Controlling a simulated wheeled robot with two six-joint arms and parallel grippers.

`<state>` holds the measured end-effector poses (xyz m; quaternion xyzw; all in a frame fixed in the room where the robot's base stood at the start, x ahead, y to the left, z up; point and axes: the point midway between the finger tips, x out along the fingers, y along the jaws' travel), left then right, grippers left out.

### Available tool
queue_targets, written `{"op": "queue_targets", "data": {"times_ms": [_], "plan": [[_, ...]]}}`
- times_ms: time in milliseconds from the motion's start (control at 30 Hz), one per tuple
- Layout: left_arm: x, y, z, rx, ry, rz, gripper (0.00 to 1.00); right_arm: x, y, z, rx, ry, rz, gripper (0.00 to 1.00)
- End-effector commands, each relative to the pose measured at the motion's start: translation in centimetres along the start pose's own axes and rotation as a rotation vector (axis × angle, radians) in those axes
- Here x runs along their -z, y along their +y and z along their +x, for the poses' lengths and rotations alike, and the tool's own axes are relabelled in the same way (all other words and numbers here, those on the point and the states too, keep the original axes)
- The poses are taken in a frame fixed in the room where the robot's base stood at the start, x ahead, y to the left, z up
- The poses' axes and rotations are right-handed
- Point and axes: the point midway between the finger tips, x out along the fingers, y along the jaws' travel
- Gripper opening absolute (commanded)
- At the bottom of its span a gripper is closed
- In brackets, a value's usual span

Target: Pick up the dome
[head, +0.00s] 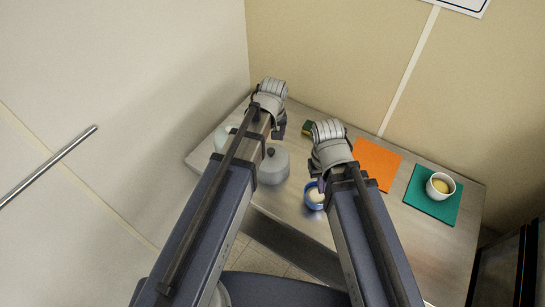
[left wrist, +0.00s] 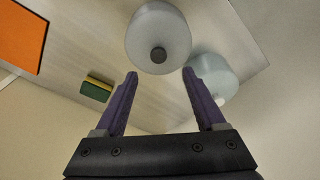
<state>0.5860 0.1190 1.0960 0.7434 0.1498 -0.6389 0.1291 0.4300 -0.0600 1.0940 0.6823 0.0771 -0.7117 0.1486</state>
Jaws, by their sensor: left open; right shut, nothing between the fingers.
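A grey dome (head: 272,168) with a dark knob stands on the table, partly hidden by my left arm. A paler dome (head: 221,138) with a light knob stands to its left, also partly hidden. In the left wrist view the grey dome (left wrist: 158,30) is ahead of the open, empty fingers of my left gripper (left wrist: 160,77). The paler dome (left wrist: 213,76) is partly behind the right finger there. In the head view my left gripper (head: 279,131) is beyond the grey dome. My right gripper (head: 315,170) is shut and empty near a blue bowl.
The blue bowl (head: 314,200) has pale contents. A green and yellow sponge (head: 307,128) lies at the back. An orange mat (head: 377,160) lies right of centre. A white cup (head: 440,186) stands on a teal mat (head: 420,198) at the right. Walls close off the back and left.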

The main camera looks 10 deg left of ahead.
Motion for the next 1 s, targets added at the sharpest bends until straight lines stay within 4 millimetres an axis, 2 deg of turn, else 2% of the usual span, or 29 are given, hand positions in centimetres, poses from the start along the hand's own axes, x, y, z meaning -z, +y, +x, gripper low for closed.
{"op": "queue_targets", "data": {"times_ms": [200, 433, 567, 900, 1000], "plan": [[-0.1, 0.0, 2.3, 0.000, 0.000, 0.001, 0.72, 0.1, -0.2, 2.3, -0.001, 0.000, -0.004, 0.00], [0.0, 0.0, 2.5, 0.000, 0.000, 0.001, 0.72, 0.1, -0.2, 2.4, -0.001, 0.000, -0.006, 0.00], [-0.1, 0.1, 3.2, 0.000, 0.000, 0.002, 0.72, 0.2, -0.3, 3.2, -0.001, 0.000, -0.007, 0.00], [-0.2, 0.4, 7.3, 0.000, 0.000, 0.002, 0.72, 0.4, -0.7, 7.2, -0.002, 0.000, -0.012, 0.00], [-0.2, 0.4, 7.7, 0.000, 0.000, 0.001, 0.72, 0.5, -0.7, 7.6, -0.002, 0.000, -0.012, 0.00]]}}
